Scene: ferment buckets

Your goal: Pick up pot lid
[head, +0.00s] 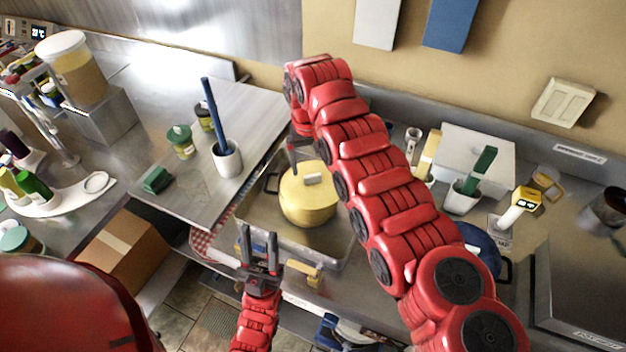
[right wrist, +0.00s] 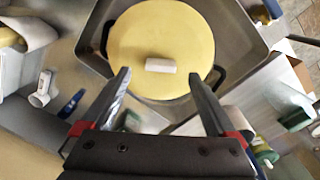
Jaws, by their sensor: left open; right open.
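The yellow pot lid (head: 297,188), with a small white knob (head: 312,179), lies on a yellow pot (head: 310,215) in a metal basin. In the right wrist view the round lid (right wrist: 160,28) fills the upper middle, and its white knob (right wrist: 160,65) shows between my right fingertips. My right gripper (right wrist: 159,75) is open and empty above the lid; I cannot tell the exact gap. In the head view its arm reaches over from the right and partly hides it. My left gripper (head: 258,235) is open and empty in front of the basin's near left corner.
The metal basin (head: 325,258) surrounds the pot closely. Left of it, a board (head: 200,190) holds a white mortar (head: 227,160) with a blue-handled tool and small jars. Right of my right arm stand a white cup (head: 462,198) and a yellow-and-white device (head: 520,208).

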